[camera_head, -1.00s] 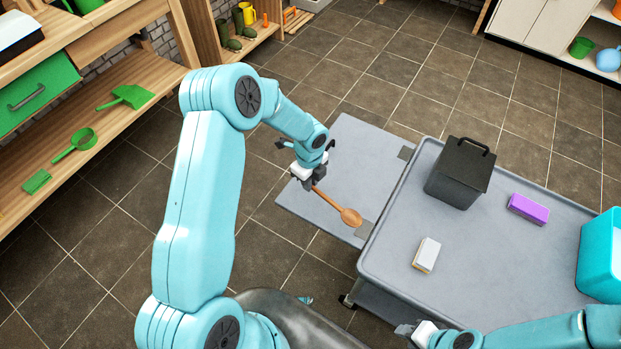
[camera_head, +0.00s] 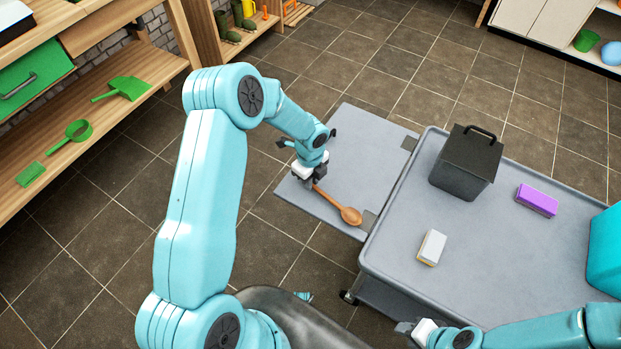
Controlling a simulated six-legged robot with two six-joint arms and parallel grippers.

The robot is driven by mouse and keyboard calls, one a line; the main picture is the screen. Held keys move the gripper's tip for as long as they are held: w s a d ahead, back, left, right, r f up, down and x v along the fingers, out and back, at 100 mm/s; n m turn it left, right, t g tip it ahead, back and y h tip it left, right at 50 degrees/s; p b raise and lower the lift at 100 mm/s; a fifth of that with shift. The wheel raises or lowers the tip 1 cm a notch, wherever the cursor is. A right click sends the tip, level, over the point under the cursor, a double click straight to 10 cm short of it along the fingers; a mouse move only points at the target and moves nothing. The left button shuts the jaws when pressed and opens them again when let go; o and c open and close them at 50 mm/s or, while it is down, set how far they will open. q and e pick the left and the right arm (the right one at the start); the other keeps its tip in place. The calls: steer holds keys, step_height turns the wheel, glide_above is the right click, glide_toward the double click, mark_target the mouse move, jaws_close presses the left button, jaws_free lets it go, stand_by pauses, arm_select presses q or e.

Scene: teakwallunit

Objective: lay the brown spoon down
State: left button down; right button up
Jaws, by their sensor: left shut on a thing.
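The brown spoon (camera_head: 350,215) has a round bowl at its right end and a handle running up and left into my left gripper (camera_head: 314,184). My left gripper is shut on the end of the handle, over the grey side leaf (camera_head: 360,150) of the cart. The spoon is over the leaf's near right part, its bowl close to a dark hinge patch. I cannot tell whether it touches the leaf. My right gripper (camera_head: 408,329) is at the bottom, by the cart's near edge; its fingers are too small to judge.
On the grey cart top (camera_head: 400,215) stand a black lidded bin (camera_head: 466,165), a white and yellow sponge (camera_head: 432,247), a purple block (camera_head: 537,200) and a teal container (camera_head: 606,255). Wooden shelves (camera_head: 90,120) with green tools are at the left. The far part of the leaf is clear.

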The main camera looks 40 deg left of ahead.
arm_select(q)
steer(key=shift+f+b, duration=0.3)
steer(key=shift+f, duration=0.1)
steer(key=c, duration=1)
jaws_free()
steer(key=shift+r, duration=0.1)
step_height(320, 180, up, 16)
steer(key=p, duration=0.2)
steer(key=s+d+f+n+h+p, duration=0.25)
steer(key=s+d+f+n, duration=0.35)
steer(key=d+f+n, duration=0.4)
steer(key=s+d+f+n, duration=0.1)
steer(key=s+d+n, duration=0.1)
steer(key=s+n, duration=0.2)
steer(key=s+d+f+n+h, duration=0.1)
steer(key=s+d+n, duration=0.2)
steer(key=s+n, duration=0.1)
steer(key=s+d+f+n+p, duration=0.1)
steer(key=s+d+n, duration=0.2)
steer(key=s, duration=0.3)
steer(key=shift+s+f+n+h, duration=0.15)
steer(key=shift+f+n+h, duration=0.15)
steer(key=shift+n, duration=0.1)
